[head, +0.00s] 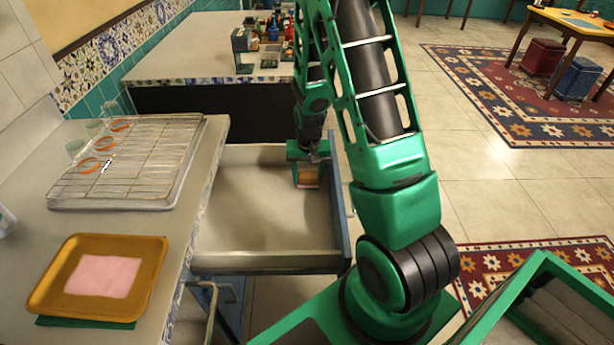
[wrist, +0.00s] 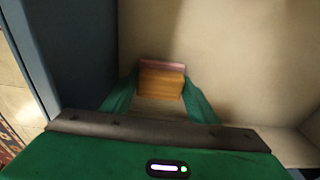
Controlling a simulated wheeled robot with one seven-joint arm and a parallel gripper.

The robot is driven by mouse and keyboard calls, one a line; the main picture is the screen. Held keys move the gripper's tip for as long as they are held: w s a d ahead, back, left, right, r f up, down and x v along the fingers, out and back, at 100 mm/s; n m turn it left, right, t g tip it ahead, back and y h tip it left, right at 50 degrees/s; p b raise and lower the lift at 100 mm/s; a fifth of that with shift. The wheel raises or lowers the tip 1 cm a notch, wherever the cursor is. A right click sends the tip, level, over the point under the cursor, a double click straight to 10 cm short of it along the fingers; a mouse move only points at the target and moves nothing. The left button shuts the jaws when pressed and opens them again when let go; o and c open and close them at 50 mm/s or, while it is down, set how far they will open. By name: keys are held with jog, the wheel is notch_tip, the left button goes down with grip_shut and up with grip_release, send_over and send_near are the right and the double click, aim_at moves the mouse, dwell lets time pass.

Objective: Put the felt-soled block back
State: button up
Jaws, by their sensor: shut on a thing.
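The felt-soled block (wrist: 161,82) is a small wooden block with a pinkish-red layer along one side. It sits between the green fingers of my gripper (wrist: 160,100) in the wrist view. In the head view the block (head: 308,175) shows below my gripper (head: 307,165), inside the open drawer (head: 250,259). My gripper is shut on the block. The drawer looks otherwise empty. I cannot tell whether the block touches the drawer floor.
A counter at left holds a wire rack (head: 130,165) with several glasses and a yellow tray (head: 62,255) with a pink sheet. A farther counter (head: 190,62) carries bottles and small items. The drawer's side wall (wrist: 60,50) stands close to my gripper.

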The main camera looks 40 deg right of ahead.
aim_at(308, 178)
jog(key=o, duration=1.2)
notch_tip(308, 178, up, 12)
jog(key=s, duration=0.1)
jog(key=s+a+r, duration=0.1)
jog(key=s+r, duration=0.4)
jog(key=s, duration=0.4)
jog(key=s+r, duration=0.4)
jog(key=s, duration=0.5)
jog(key=s+a+r+g+y, duration=0.1)
jog(key=s+r, duration=0.4)
jog(key=s, duration=0.4)
jog(key=shift+s+a+r, duration=0.3)
jog(key=shift+s+a, duration=0.05)
